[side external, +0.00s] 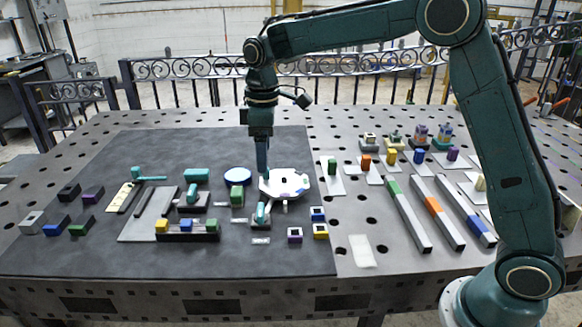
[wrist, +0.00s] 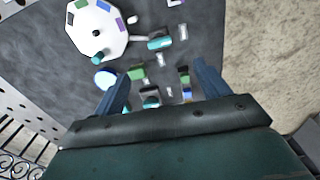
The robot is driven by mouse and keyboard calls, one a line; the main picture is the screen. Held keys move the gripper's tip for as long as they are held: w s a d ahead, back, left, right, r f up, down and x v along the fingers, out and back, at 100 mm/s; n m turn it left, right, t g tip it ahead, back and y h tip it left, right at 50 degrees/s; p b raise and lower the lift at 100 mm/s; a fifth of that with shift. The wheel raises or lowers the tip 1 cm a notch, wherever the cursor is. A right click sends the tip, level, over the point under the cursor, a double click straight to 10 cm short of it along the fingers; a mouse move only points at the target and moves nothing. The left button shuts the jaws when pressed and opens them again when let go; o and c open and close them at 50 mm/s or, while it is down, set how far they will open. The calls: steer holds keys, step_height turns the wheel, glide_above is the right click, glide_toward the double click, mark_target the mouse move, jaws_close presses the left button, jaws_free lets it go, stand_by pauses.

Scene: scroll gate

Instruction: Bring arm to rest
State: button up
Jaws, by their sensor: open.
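My gripper (side external: 263,172) points straight down in the side external view, over the dark mat (side external: 75,165) and close to a white octagonal plate (side external: 299,185). I cannot tell from that view whether it touches the plate. In the wrist view my gripper (wrist: 160,72) has its two blue fingers wide apart with nothing held between them. The white plate (wrist: 92,32) with coloured patches lies at the upper left there, outside the fingers. A green block (wrist: 137,73) and other small parts lie below and beyond the fingers.
A blue disc (side external: 238,175), a teal block (side external: 197,175) and a rack of coloured blocks (side external: 187,236) stand nearby on the mat. Long bars (side external: 437,213) and small blocks on plates fill the right side. A scroll railing (side external: 200,68) runs behind the table. The mat's front is clear.

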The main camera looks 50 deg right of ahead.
steer(key=s+d+r+m+t, duration=0.2)
steer(key=s+d+r+m, duration=0.15)
steer(key=s, duration=0.85)
steer(key=s+d+r+m+t, duration=0.25)
steer(key=s+r, duration=0.25)
steer(key=s, duration=0.7)
steer(key=s+f+m, duration=0.2)
steer(key=s+f, duration=0.1)
steer(key=s, duration=0.5)
steer(key=shift+s+m+t, duration=0.15)
steer(key=shift+m+t, duration=0.15)
steer(key=shift+t, duration=0.05)
